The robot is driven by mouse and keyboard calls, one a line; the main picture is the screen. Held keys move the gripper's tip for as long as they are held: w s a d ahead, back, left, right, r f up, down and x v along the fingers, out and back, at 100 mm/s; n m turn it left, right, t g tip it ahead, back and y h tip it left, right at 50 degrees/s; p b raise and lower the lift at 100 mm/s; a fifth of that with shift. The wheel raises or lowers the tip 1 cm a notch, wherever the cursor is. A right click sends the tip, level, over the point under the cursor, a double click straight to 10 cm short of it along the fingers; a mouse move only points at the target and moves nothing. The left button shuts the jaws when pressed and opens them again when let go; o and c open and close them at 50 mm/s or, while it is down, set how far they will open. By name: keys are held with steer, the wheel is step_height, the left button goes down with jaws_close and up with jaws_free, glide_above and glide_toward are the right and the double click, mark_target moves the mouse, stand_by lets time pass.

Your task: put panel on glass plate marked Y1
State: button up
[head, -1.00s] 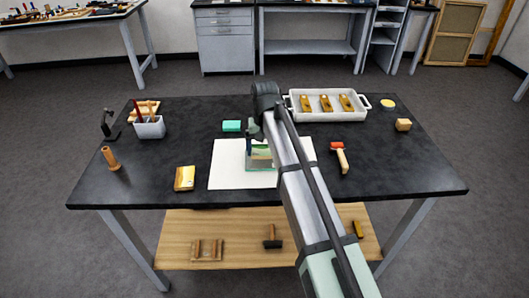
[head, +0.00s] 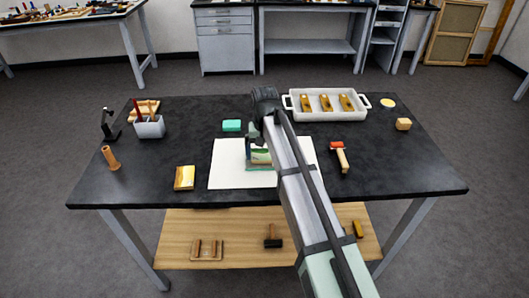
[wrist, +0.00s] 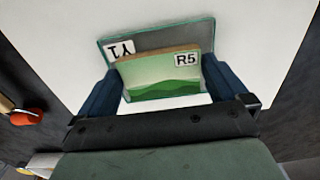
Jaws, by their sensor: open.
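The panel (wrist: 165,78), a small painting of green hills labelled R5, lies on the glass plate (wrist: 147,45) in the wrist view. The plate's Y1 label shows upside down beyond the panel's far left edge. My gripper (wrist: 160,68) is open, with one dark blue finger on each side of the panel. I cannot tell whether the fingers touch it. In the head view, the panel (head: 261,156) and plate (head: 249,150) show on a white sheet (head: 228,172), partly hidden by my arm.
A white tray (head: 296,113) with several yellow pieces stands at the back right. A red-headed tool (head: 341,158) lies right of the sheet.

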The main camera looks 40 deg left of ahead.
mark_target(265, 156)
step_height(265, 156, up, 12)
stand_by(0.6)
